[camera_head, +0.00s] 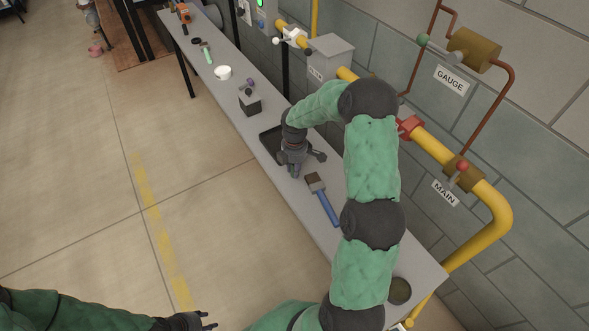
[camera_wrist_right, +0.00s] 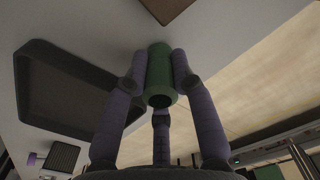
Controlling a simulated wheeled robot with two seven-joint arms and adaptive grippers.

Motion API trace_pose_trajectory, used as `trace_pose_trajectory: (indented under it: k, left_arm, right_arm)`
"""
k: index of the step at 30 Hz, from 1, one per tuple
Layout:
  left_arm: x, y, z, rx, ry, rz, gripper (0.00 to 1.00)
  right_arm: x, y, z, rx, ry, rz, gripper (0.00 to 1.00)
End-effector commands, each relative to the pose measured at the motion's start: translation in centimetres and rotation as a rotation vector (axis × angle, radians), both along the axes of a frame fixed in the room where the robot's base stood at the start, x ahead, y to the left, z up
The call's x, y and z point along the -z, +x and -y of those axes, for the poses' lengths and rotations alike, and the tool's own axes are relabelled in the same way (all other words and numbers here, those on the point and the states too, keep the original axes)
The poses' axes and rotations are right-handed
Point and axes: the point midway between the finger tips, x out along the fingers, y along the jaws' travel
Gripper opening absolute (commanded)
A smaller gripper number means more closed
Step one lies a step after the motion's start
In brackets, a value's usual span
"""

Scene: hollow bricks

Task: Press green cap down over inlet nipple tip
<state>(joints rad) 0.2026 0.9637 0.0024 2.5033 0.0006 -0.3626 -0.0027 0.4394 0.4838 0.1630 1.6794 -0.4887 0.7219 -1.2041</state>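My right gripper (camera_head: 296,163) hangs over the bench beside the black tray. In the right wrist view its fingers (camera_wrist_right: 159,75) are closed around the green cap (camera_wrist_right: 160,62), a small hollow cylinder with a dark opening toward the camera. The head view does not show the cap clearly, as the gripper hides it. I cannot pick out the inlet nipple tip for certain in either view. My left gripper (camera_head: 205,320) is at the bottom edge of the head view, away from the bench; its finger opening is unclear.
The black tray (camera_head: 267,140) lies on the long grey bench (camera_head: 290,205). A blue-handled brush (camera_head: 325,205) lies nearer. Further along are a dark block (camera_head: 250,105) and a white cup (camera_head: 223,72). Yellow pipe (camera_head: 440,152) with valves runs along the wall. Floor left is clear.

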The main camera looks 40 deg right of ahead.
Motion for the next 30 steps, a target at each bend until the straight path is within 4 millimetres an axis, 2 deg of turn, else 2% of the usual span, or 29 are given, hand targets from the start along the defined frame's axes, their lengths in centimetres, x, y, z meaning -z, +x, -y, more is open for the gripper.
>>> trace_pose_trajectory:
  k: [8, 14, 20, 28, 30]
  left_arm:
    - [0.0, 0.0, 0.0, 0.000, 0.000, 0.000, 0.40]
    - [-0.5, 0.0, 0.0, 0.000, 0.000, 0.000, 0.40]
    - [-1.8, 0.0, 0.0, 0.000, 0.000, 0.000, 0.40]
    - [-3.5, 0.0, 0.0, 0.000, 0.000, 0.000, 0.40]
    - [-3.8, 0.0, 0.0, 0.000, 0.000, 0.000, 0.40]
  right_arm:
    - [0.0, 0.0, 0.0, 0.000, 0.000, 0.000, 0.00]
    - [-1.0, 0.0, 0.0, 0.000, 0.000, 0.000, 0.00]
    - [-3.8, 0.0, -0.1, 0.000, -0.001, 0.002, 0.00]
    - [-9.4, -4.0, -2.9, -0.002, -0.001, 0.003, 0.00]
    - [-10.1, -5.3, -3.9, -0.002, 0.000, -0.001, 0.00]
